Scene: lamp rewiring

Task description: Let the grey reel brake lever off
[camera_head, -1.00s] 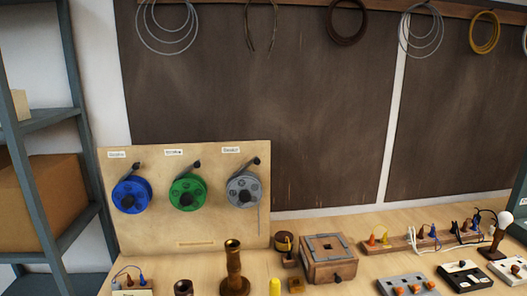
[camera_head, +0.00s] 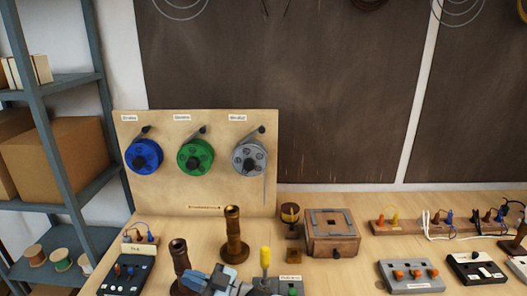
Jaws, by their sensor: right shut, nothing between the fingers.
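The grey reel (camera_head: 250,158) hangs at the right of a pale upright board, with a length of grey wire hanging down at its right. Its brake lever (camera_head: 261,130) is a thin arm with a dark knob, slanting up to the right above the reel. I cannot tell whether the lever touches the reel. My right gripper (camera_head: 222,277) is at the bottom edge, low in front of the board and well below the lever. It is shut and empty, and partly cut off by the frame. My left gripper is not in view.
A green reel (camera_head: 195,157) and a blue reel (camera_head: 144,157) with similar levers hang to the left. Brown turned posts (camera_head: 234,236), a yellow-topped piece (camera_head: 265,258) and a wooden box (camera_head: 331,233) stand on the bench below. A shelf rack (camera_head: 88,80) stands at left.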

